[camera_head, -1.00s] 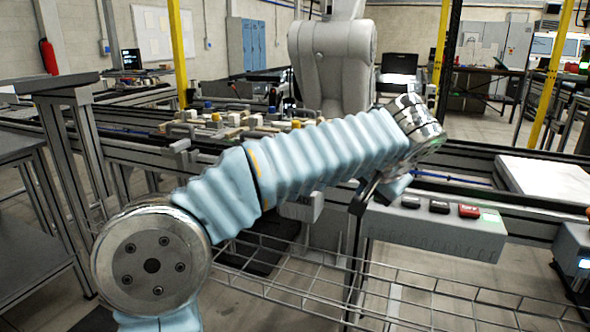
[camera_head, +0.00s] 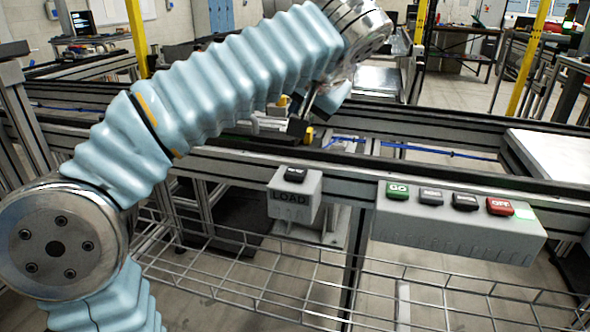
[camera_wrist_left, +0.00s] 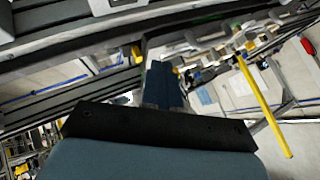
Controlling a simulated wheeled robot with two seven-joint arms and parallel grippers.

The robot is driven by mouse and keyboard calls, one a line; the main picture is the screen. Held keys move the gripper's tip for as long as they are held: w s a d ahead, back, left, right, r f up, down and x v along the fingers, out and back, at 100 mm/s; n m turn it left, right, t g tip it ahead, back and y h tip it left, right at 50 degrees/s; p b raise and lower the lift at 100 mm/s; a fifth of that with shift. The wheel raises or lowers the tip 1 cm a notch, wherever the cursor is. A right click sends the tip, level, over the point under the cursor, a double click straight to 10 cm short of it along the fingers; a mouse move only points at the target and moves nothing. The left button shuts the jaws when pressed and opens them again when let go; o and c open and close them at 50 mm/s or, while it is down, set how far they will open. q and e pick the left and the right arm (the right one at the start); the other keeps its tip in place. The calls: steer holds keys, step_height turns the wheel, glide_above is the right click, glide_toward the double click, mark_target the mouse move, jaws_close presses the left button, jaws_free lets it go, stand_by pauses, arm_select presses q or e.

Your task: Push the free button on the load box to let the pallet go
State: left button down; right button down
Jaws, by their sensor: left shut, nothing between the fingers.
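The load box (camera_head: 292,205) is a small grey box marked LOAD on the front rail in the head view. One black button (camera_head: 295,174) with a small white label sits on its top; the lettering is too small to read. My left gripper (camera_head: 301,122) is shut and empty, above and behind the box in the picture, apart from the button. In the left wrist view its dark fingers (camera_wrist_left: 163,84) point away over the conveyor line. My left arm hides much of the conveyor, and I cannot make out the pallet clearly. My right gripper is in neither view.
A longer grey control box (camera_head: 460,225) with green, black and red buttons is on the rail to the right. A wire tray (camera_head: 260,285) runs below the boxes. A white panel (camera_head: 555,160) lies at far right. A yellow post (camera_wrist_left: 265,110) shows in the wrist view.

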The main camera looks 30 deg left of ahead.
mark_target(299, 173)
arm_select(q)
step_height(299, 173, down, 4)
steer(key=shift+r, duration=0.1)
step_height(299, 173, down, 3)
steer(key=b, duration=0.3)
steer(key=shift+f, duration=0.2)
steer(key=shift+f+b, duration=0.45)
steer(key=shift+b, duration=0.05)
stand_by(1.3)
steer(key=shift+f+b, duration=0.3)
steer(key=shift+f, duration=0.1)
